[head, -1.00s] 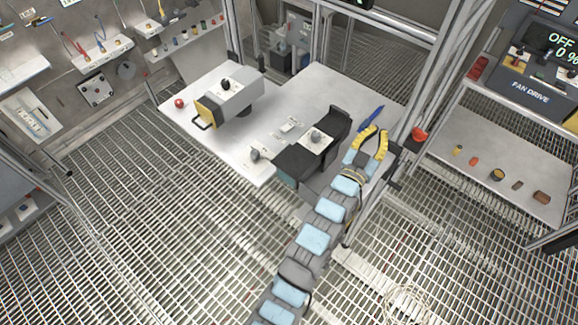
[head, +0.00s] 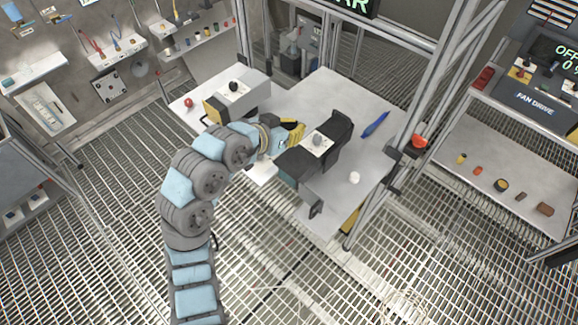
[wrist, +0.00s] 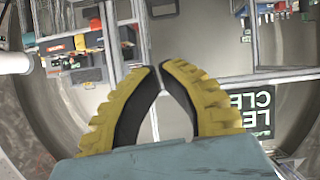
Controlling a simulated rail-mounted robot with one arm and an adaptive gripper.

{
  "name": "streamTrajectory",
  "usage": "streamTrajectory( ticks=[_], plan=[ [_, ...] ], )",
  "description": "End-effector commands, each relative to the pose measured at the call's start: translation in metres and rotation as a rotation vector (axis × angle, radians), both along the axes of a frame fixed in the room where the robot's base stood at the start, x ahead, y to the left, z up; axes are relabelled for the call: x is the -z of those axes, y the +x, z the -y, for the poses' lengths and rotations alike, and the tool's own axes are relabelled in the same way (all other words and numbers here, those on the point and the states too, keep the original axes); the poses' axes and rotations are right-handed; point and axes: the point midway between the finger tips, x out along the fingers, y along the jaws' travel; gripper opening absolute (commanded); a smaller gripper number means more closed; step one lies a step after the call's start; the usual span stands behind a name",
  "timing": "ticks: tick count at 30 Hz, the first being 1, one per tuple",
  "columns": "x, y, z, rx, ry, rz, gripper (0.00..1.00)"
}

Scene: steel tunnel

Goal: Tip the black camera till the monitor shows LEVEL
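The black camera (head: 341,130) seems to be the dark body on the white table, with a pale plate and a round knob on its top. Its near-left part lies close beside my gripper (head: 297,130), which hides some of it; I cannot tell whether they touch. In the wrist view my gripper (wrist: 158,67) has its yellow fingertips almost together, with nothing between them. The monitor (head: 352,4) is cut off at the top of the head view, showing green letters "AR".
A grey box with a yellow end (head: 236,98) stands left of my gripper. A red ball (head: 188,103), a blue pen-like object (head: 375,124) and a white ball (head: 354,178) lie on the table. A frame post with a red knob (head: 419,141) stands at the right.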

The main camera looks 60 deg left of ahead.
Motion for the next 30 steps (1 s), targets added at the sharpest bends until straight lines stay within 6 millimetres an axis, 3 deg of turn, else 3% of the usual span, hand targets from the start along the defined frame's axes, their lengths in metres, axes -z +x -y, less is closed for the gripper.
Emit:
streamTrajectory(
  ticks=[1,6,12,17,30],
  plan=[
    [-0.003,-0.020,0.000,0.001,0.004,-0.048,0.00],
    [0.008,-0.073,0.014,0.028,-0.012,-0.221,0.00],
    [0.017,-0.105,0.024,0.040,-0.022,-0.326,0.00],
    [0.023,-0.104,0.025,0.044,-0.026,-0.339,0.00],
    [0.059,-0.070,0.012,0.046,-0.026,-0.340,0.00]
  ],
)
